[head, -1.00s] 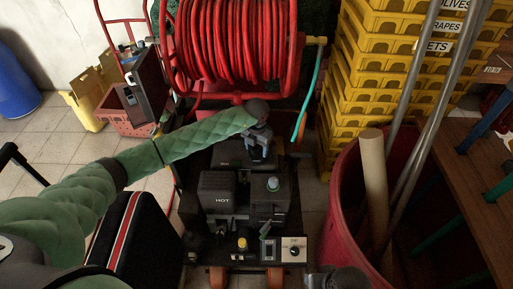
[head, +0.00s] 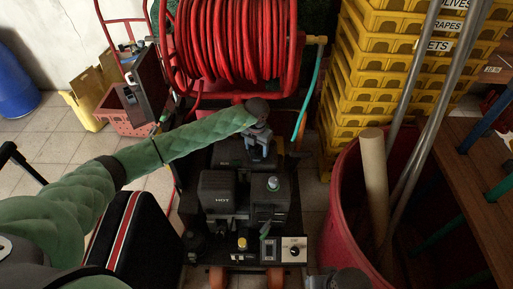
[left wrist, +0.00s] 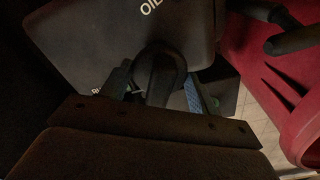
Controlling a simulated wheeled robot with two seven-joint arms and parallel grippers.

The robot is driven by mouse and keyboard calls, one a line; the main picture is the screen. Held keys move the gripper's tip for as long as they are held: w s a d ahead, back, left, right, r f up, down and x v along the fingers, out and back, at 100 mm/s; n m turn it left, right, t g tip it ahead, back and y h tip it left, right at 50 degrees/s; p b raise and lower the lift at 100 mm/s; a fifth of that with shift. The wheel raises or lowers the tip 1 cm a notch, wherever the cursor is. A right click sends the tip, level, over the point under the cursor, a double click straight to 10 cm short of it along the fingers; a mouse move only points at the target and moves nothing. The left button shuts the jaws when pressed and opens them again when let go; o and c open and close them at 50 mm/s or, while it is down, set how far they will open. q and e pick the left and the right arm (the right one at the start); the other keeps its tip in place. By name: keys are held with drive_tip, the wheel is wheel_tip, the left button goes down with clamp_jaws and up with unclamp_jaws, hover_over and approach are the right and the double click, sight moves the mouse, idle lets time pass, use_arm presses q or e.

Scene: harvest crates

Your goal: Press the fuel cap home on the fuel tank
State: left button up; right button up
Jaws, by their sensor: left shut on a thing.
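My left gripper (head: 258,148) reaches in over the back of the black machine and is shut. In the left wrist view, its fingers (left wrist: 158,88) close around a dark, rounded, loop-shaped piece, which I take to be the fuel cap (left wrist: 162,68). Behind it is a dark tank face (left wrist: 105,40) with white letters partly cut off. In the head view, the fuel tank (head: 228,155) is a dark block under the gripper, and the arm and gripper hide the cap there. I cannot tell how deeply the cap is seated. My right gripper is not clearly visible.
A red hose reel (head: 228,45) stands just behind the machine (head: 217,190). A black case (head: 130,235) with a red stripe stands at left.

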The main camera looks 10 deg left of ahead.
drive_tip(key=shift+w+a, duration=0.15)
drive_tip(key=shift+a, duration=0.05)
use_arm(q)
drive_tip(key=shift+f+b, duration=0.45)
drive_tip(key=shift+f, duration=0.2)
use_arm(e)
drive_tip(key=shift+f, duration=0.45)
use_arm(q)
drive_tip(key=o, duration=1.1)
drive_tip(key=shift+c, duration=0.2)
drive_tip(key=shift+w+r, duration=0.1)
drive_tip(key=shift+r, duration=0.5)
wheel_tip(320, 180, up, 5)
drive_tip(key=shift+r+b, duration=0.15)
drive_tip(key=shift+b, duration=0.45)
drive_tip(key=shift+r, duration=0.65)
use_arm(e)
drive_tip(key=shift+t+y, duration=0.5)
drive_tip(key=shift+y, duration=0.1)
drive_tip(key=shift+w+a+f, duration=0.3)
drive_tip(key=shift+a+f, duration=0.4)
drive_tip(key=shift+a, duration=0.2)
drive_tip(key=shift+w+a+f, duration=0.25)
drive_tip(key=shift+a+f, duration=0.4)
drive_tip(key=shift+a, duration=0.25)
